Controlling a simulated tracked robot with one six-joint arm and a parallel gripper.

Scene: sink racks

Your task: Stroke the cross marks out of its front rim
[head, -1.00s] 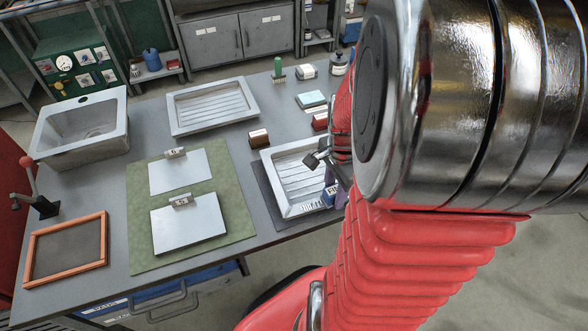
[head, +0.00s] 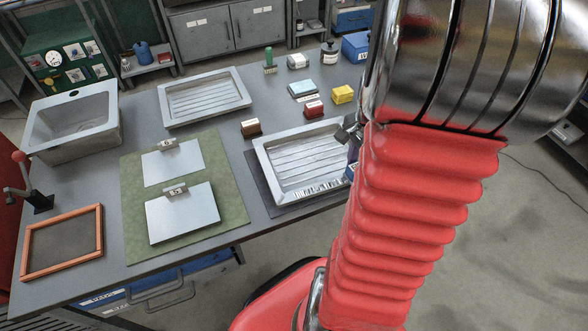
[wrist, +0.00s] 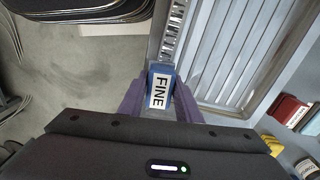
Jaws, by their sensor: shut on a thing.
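A steel ribbed drainer tray (head: 262,160) lies on a dark mat at the right of the bench. Its front rim (head: 312,191) carries a row of dark marks, which also show on the rim in the wrist view (wrist: 173,32). My gripper (head: 352,150) is at the tray's right end, partly hidden by my arm. In the wrist view my gripper (wrist: 158,100) is shut on a blue block (wrist: 162,70) with a white FINE label. The block is at the near end of the marked rim. I cannot tell whether it touches the rim.
Red (head: 314,109), yellow (head: 343,94) and brown (head: 250,128) blocks stand behind the tray. A green mat (head: 232,200) with two metal plates is to its left. Another ribbed tray (head: 165,112) and a sink (head: 45,135) stand farther left.

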